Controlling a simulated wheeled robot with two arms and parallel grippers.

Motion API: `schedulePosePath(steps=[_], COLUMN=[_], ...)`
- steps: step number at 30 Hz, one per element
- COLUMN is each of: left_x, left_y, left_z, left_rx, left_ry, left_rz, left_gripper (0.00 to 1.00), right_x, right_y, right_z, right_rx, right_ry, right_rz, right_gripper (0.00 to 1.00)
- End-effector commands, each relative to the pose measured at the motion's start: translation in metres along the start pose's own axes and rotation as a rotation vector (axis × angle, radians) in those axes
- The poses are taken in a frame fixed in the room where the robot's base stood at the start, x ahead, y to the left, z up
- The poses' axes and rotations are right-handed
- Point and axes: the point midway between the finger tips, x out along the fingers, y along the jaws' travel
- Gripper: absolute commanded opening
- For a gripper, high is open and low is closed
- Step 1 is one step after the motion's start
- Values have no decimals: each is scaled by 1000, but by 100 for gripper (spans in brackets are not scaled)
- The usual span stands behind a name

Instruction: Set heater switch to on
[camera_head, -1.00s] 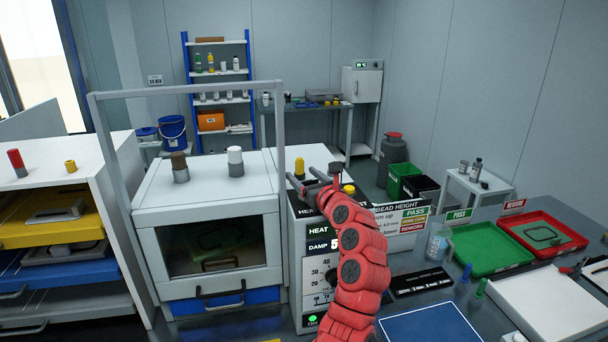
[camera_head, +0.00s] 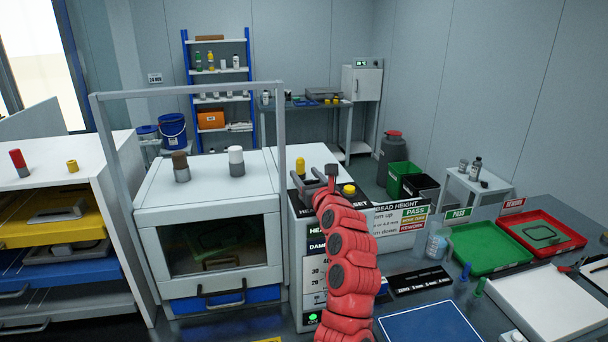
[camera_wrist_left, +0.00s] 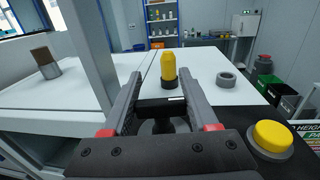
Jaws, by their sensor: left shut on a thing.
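The heater box is a white cabinet (camera_head: 295,238) with a black top strip and a printed front panel. In the left wrist view a black knob (camera_wrist_left: 163,106) with a short white mark sits on its top. My left gripper (camera_head: 314,181) is over that top, and in the left wrist view its two grey fingers (camera_wrist_left: 164,100) stand on either side of the black knob, shut on it. A green lamp (camera_head: 313,319) beside ON is lit at the front's bottom. My right gripper is not in view.
A yellow knob (camera_head: 349,189) sits right of the gripper and a yellow-capped post (camera_head: 300,167) stands just beyond it. A grey frame post (camera_head: 282,120) and the windowed chamber (camera_head: 215,240) stand close on the left. A sign (camera_head: 400,217) stands on the right.

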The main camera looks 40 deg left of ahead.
Motion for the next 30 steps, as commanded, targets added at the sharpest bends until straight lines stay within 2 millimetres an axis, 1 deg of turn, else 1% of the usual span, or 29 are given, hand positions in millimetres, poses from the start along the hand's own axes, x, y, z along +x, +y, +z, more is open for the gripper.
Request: schedulePosePath(steps=[1,4,9,21,22,24,30], left_x=[1,0,0,-1,-1,-1,-1], left_y=[0,-2,-3,-3,-3,-2,-2], left_z=[-3,-3,-3,-1,0,0,0], left_rx=[1,2,-4,-9,-9,-9,-9], left_ry=[13,16,12,2,2,1,0], left_rz=[-22,-69,-119,-133,-133,-133,-131], left_gripper=[4,4,4,4,62,72,72], right_x=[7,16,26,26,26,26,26], right_y=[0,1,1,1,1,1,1], right_z=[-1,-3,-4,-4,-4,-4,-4], right_rx=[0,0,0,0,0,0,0], right_ry=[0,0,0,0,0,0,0], right_rz=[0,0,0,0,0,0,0], right_gripper=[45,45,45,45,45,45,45])
